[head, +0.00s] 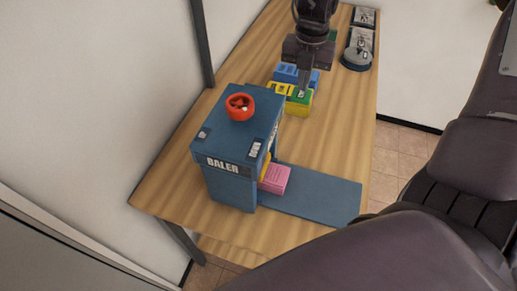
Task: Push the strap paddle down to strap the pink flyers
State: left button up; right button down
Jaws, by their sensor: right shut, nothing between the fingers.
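The blue baler (227,165) stands on the near left part of the wooden table, with a red round knob (240,107) on top. The pink flyers (275,178) are a stack at the baler's right opening, partly inside it, on the blue plate (315,194). A small yellow part (265,163) shows just above and behind the pink flyers; I cannot tell if it is the strap paddle. My left gripper is out of view.
A grey round device (356,58) and dark trays (362,38) stand at the far right table end. A dark post and wall flank the table's left.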

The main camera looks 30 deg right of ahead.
aim_at(302, 94)
jog(key=shift+f+b, duration=0.6)
jog(key=shift+f, duration=0.4)
jog(key=shift+f+b, duration=0.45)
jog(key=shift+f, duration=0.15)
jog(key=shift+f+b, duration=0.5)
jog(key=shift+b, duration=0.05)
jog(key=shift+f, duration=0.1)
jog(key=shift+a+f+b, duration=0.1)
jog(key=shift+f+b, duration=0.4)
jog(key=shift+b, duration=0.05)
